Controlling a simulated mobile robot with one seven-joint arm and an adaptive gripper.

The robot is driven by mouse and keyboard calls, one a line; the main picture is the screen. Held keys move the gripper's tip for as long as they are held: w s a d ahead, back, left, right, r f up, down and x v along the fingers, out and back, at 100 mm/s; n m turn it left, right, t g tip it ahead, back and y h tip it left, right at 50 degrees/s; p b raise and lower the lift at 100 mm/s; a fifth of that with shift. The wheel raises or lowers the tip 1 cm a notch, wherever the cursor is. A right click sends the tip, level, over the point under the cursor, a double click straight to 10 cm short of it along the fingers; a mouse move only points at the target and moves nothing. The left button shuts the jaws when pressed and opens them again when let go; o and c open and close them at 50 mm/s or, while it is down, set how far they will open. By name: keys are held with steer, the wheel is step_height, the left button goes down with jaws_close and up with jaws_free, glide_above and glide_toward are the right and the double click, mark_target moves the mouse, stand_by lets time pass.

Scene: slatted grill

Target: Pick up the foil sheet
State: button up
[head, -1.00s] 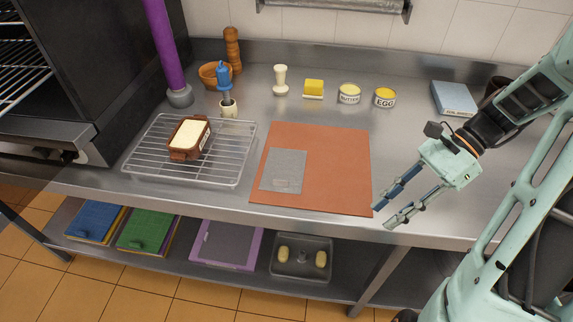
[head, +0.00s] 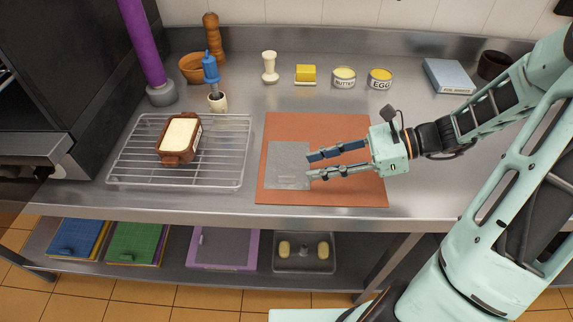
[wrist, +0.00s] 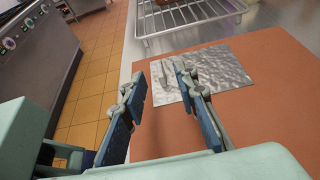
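The foil sheet (head: 287,166) is a flat grey square lying on the left part of an orange-brown mat (head: 340,130). In the wrist view the foil (wrist: 222,74) looks crinkled and silvery, just past the fingertips. My gripper (head: 308,165) is open and empty, reaching in from the right over the mat. Its fingertips show at the foil's right edge in the head view. In the wrist view my gripper (wrist: 157,75) has one finger in front of the foil and the other off to its left. I cannot tell how high the fingers are above the mat.
A wire rack (head: 225,150) with a brown dish (head: 165,157) of pale food stands left of the mat. Tins (head: 343,78), a yellow block (head: 305,74) and a blue box (head: 449,76) stand at the back. The counter's front edge lies close to the mat.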

mark_target(289, 176)
steer(key=shift+d+f+x, duration=0.1)
steer(key=shift+f+x, duration=0.1)
steer(key=shift+x, duration=0.85)
steer(key=shift+d+f+x, duration=0.1)
steer(key=shift+f+x, duration=0.05)
steer(key=shift+x, duration=0.9)
steer(key=shift+f+x, duration=0.2)
steer(key=shift+x, duration=0.85)
steer(key=shift+s, duration=0.2)
steer(key=shift+c, duration=0.6)
jaws_close()
